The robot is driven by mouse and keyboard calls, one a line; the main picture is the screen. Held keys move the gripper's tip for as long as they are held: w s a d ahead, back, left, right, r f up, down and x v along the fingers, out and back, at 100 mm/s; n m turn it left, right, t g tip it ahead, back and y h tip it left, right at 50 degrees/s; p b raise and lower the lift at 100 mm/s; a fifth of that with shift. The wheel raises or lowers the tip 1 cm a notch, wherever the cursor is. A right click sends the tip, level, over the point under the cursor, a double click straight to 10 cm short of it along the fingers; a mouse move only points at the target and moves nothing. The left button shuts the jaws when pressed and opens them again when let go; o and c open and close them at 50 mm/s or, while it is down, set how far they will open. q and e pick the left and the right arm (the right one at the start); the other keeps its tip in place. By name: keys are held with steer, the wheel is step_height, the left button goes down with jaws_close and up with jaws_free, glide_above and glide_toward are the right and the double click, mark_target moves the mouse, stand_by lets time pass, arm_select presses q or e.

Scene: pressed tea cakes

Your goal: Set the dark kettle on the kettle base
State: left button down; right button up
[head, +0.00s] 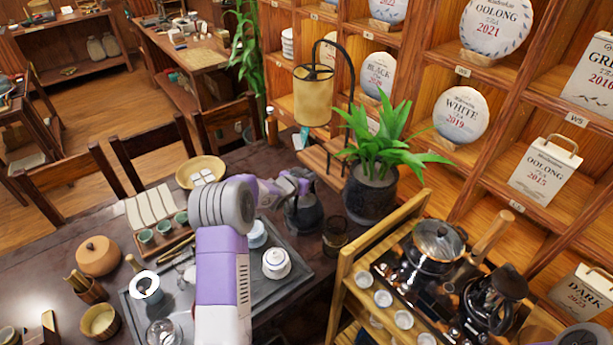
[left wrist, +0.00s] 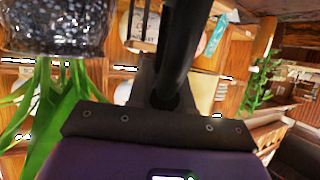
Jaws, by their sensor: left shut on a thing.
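A dark kettle (head: 303,215) is at the far right of the dark tea tray, near the plant. My left gripper (head: 300,185) is shut on its handle from above. In the left wrist view the dark handle (left wrist: 182,45) runs up between the fingers. Whether the kettle touches the table is hard to tell. The gripper hides part of its top. I cannot make out a kettle base beneath it. A second dark vessel (head: 495,300) stands on the wooden cart at right. My right gripper is not in view.
A potted plant (head: 372,190) stands close to the right of the kettle, with a brown glass (head: 335,237) in front. The tea tray (head: 300,268) holds a white lidded pot (head: 276,263). A glass-lidded pot (head: 437,245) stands on the wooden cart (head: 343,285).

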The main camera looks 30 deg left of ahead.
arm_select(q)
steer(key=c, duration=1.3)
jaws_free()
steer(key=shift+s+f, duration=0.1)
steer(key=shift+f, duration=0.2)
steer(key=shift+v, duration=2.55)
steer(key=v, duration=0.6)
steer(key=shift+p, duration=0.4)
steer(key=shift+r, duration=0.15)
